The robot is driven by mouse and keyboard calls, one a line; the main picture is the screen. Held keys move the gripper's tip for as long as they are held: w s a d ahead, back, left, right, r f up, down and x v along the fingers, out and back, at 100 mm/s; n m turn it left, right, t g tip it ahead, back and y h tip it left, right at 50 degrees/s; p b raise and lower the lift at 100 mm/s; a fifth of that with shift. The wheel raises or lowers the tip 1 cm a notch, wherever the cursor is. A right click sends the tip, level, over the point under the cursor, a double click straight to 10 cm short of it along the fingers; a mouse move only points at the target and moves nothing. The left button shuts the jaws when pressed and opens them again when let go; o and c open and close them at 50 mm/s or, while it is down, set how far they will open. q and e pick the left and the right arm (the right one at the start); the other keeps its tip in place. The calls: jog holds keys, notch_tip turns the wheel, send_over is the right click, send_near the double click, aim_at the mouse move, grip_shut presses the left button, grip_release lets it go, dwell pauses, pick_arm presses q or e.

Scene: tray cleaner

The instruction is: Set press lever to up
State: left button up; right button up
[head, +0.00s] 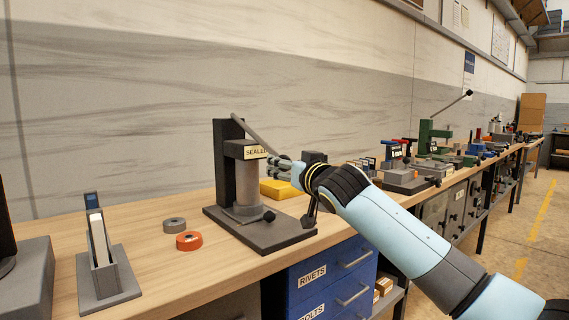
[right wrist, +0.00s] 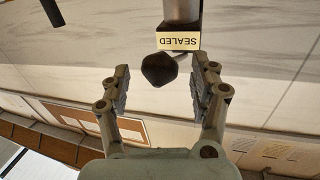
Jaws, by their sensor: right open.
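The press (head: 221,165) stands on the bench, a dark column on a dark baseplate with a grey cylinder and a "SEALED" label (head: 256,152). Its grey lever (head: 250,134) slopes down to the right from the column top towards my right gripper (head: 277,170). In the right wrist view, the open fingers of my right gripper (right wrist: 160,75) stand on either side of a dark knob (right wrist: 158,69), with gaps on both sides. The "SEALED" label (right wrist: 178,41) shows upside down just beyond the knob. The lever's end is hidden by the gripper in the head view. My left gripper is out of view.
An orange ring (head: 189,241), a grey ring (head: 174,225) and a grey stand (head: 107,273) lie left of the press. A yellow block (head: 280,190) sits behind my gripper. Blue drawers (head: 322,283) are below. A green press (head: 426,135) stands farther right.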

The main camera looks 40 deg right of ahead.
jog(key=shift+w+d, duration=0.25)
jog(key=shift+w, duration=0.9)
grip_shut()
